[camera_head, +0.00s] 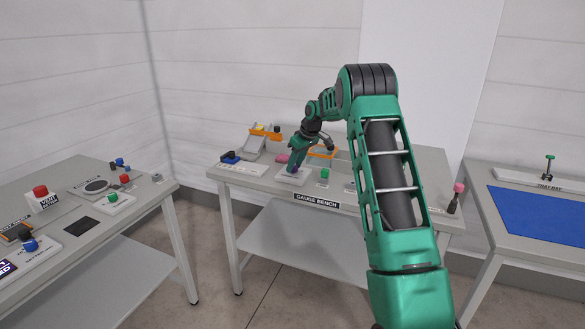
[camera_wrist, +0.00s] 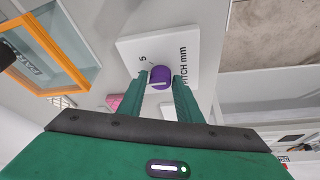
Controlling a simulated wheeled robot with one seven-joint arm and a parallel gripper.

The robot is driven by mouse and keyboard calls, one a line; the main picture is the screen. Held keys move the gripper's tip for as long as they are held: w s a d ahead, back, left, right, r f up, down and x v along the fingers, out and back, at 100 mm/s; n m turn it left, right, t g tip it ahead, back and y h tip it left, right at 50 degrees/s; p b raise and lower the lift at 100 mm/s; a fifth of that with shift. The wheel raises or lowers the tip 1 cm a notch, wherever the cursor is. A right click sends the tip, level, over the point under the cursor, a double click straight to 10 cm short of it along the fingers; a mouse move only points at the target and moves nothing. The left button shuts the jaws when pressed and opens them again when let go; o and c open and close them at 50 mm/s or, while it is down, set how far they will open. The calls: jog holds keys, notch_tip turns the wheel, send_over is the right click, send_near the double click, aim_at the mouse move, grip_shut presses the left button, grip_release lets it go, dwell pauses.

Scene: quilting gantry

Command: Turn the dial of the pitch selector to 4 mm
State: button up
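The pitch selector is a white plate (camera_wrist: 130,45) marked "PITCH mm" with a purple dial (camera_wrist: 160,75) on it. In the wrist view a "5" shows beside the dial; the other marks are hidden by my fingers. A short pale line shows on the dial, but I cannot tell which mark it points to. My gripper (camera_wrist: 161,78) has one finger on each side of the dial, and both fingertips appear to touch it. In the head view my gripper (camera_head: 293,168) points down onto the plate (camera_head: 291,178) on the gauge bench, covering most of the dial.
The gauge bench (camera_head: 245,180) also carries a green button (camera_head: 324,174), a pink knob (camera_head: 282,158), an orange-framed device (camera_head: 322,152) close behind my gripper and a blue-black part (camera_head: 230,157). Another table with controls stands left, and one with a blue mat (camera_head: 545,213) right.

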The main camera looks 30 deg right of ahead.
jog(key=shift+o, duration=0.9)
jog(key=v, duration=1)
jog(key=shift+r, duration=0.3)
jog(key=shift+s, duration=0.15)
jog(key=s+a+r+m+g, duration=0.1)
jog(key=s+a+r+m, duration=0.1)
jog(key=s, duration=0.7)
jog(key=s+a+r+m+g+h, duration=0.1)
jog(key=s+a+m, duration=0.1)
jog(key=s, duration=0.6)
jog(key=s+a+r+m, duration=0.1)
jog(key=s+a+r, duration=0.15)
jog(key=s, duration=0.65)
jog(key=s+a+f+m, duration=0.1)
jog(key=s+a+f, duration=0.1)
jog(key=s, duration=0.7)
jog(key=s+a+f+m+g, duration=0.1)
jog(key=s+a+f+m, duration=0.1)
jog(key=s, duration=0.8)
jog(key=s+a+f+m+g, duration=0.1)
jog(key=s+a+f+m, duration=0.1)
jog(key=s, duration=0.8)
notch_tip(320, 180, down, 2)
jog(key=shift+a+f, duration=0.1)
jog(key=shift+a, duration=0.6)
